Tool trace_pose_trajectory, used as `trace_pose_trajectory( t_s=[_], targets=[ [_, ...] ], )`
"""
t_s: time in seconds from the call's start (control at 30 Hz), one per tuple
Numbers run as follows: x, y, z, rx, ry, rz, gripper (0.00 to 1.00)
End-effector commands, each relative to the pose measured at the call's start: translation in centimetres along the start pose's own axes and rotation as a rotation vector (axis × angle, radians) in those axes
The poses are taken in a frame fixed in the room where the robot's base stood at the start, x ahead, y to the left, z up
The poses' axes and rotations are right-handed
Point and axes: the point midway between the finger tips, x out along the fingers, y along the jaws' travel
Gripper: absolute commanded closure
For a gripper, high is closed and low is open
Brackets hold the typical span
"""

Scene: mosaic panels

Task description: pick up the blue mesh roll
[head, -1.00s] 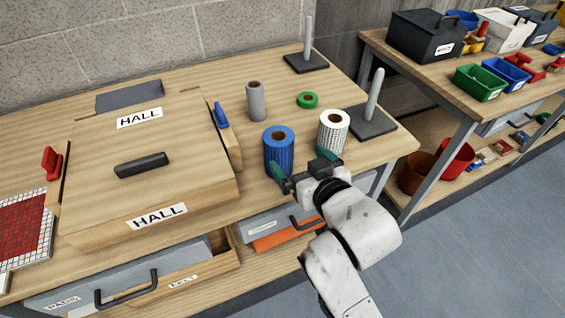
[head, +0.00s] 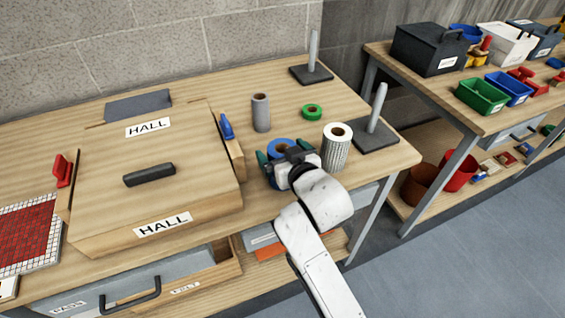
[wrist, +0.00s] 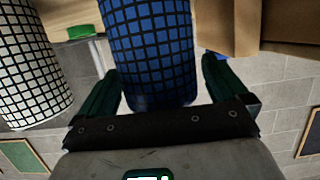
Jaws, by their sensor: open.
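The blue mesh roll (head: 281,146) stands upright on the bench, with its lower part hidden behind my gripper in the head view. In the wrist view the roll (wrist: 150,45) fills the space between the fingers, its black grid facing the camera. My gripper (head: 286,158) is open, with one green finger on each side of the roll. In the wrist view my gripper (wrist: 162,85) shows a narrow gap at the right finger; whether the left finger touches the roll I cannot tell.
A white mesh roll (head: 336,148) stands close to the right of my gripper. A grey roll (head: 261,113), a green ring (head: 312,111) and two posts on dark bases (head: 376,137) are behind. The wooden HALL box (head: 150,205) stands to the left.

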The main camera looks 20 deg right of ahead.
Motion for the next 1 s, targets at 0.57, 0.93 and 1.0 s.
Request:
trace_pose_trajectory(
  t_s=[0.57,0.93,1.0],
  targets=[
    [0.15,0.03,0.06,0.000,-0.001,0.000,0.31],
    [0.13,0.02,-0.05,0.000,0.002,0.000,0.65],
    [0.13,0.02,-0.05,0.000,0.002,0.000,0.65]
  ],
)
